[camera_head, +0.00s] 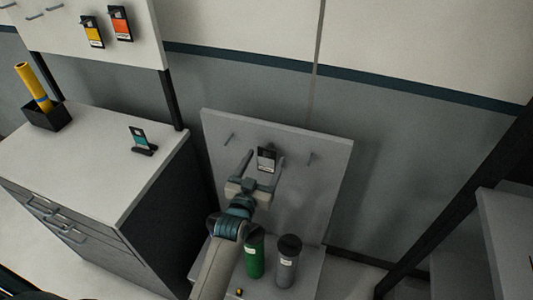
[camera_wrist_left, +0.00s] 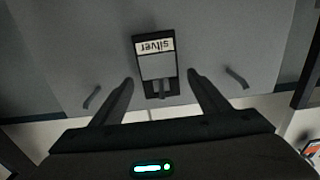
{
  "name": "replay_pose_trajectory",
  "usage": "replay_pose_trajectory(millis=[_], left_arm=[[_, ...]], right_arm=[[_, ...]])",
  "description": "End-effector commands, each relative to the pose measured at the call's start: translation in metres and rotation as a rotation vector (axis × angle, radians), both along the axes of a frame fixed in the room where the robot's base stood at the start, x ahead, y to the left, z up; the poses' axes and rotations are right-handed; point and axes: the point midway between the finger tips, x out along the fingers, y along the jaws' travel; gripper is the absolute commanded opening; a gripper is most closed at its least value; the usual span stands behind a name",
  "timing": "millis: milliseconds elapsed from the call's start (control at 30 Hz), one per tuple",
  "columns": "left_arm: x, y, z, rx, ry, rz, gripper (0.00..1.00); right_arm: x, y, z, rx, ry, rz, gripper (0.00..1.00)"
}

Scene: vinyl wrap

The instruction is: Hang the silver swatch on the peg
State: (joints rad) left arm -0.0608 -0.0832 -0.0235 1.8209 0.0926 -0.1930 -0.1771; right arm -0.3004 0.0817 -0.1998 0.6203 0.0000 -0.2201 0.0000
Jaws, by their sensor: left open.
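The silver swatch (camera_head: 266,154) is a small dark-framed card with a grey panel, against the middle of the grey peg board (camera_head: 315,190). In the left wrist view its label reads "silver" upside down on the swatch (camera_wrist_left: 156,62). A short dark peg (camera_wrist_left: 161,92) shows at the swatch's hole end, and the swatch appears to hang on it. My left gripper (camera_head: 263,160) is open in front of the board, with one finger on each side of the swatch. In the left wrist view both fingers of the gripper (camera_wrist_left: 161,78) stand apart from it. My right gripper is out of view.
Bare pegs stand left (camera_head: 229,139) and right (camera_head: 311,157) on the board. A green canister (camera_head: 255,259) and a grey one (camera_head: 288,264) stand below. A teal swatch (camera_head: 139,138) stands on the cabinet (camera_head: 85,160) at left; yellow and orange swatches hang above.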

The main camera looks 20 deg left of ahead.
Motion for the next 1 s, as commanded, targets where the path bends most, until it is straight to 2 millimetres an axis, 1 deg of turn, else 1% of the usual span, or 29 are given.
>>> replay_pose_trajectory(millis=[33,200,367,600,633,667,700,800,1000], left_arm=[[0.007,0.0,0.002,0.0,0.0,0.0,0.69],[0.02,-0.001,0.001,0.0,-0.001,0.0,0.69],[0.024,-0.001,0.0,0.0,0.0,0.0,0.69],[0.024,-0.001,0.0,0.0,0.0,0.0,0.69],[0.024,-0.001,0.0,0.0,0.0,0.0,0.64],[0.024,-0.001,0.0,0.0,0.0,0.0,0.57],[0.024,-0.001,0.0,0.0,0.0,0.0,0.47],[0.024,-0.001,0.0,0.0,0.0,0.0,0.25],[0.024,-0.001,0.0,0.0,0.0,0.0,0.25]], right_arm=[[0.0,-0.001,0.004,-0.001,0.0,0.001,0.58],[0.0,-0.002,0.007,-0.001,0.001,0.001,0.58],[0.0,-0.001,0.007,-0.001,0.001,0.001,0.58],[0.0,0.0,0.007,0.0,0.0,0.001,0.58],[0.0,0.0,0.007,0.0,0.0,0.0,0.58],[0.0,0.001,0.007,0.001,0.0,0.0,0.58],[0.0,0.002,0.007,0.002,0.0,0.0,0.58],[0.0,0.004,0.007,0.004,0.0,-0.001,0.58],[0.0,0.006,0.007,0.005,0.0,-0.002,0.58]])
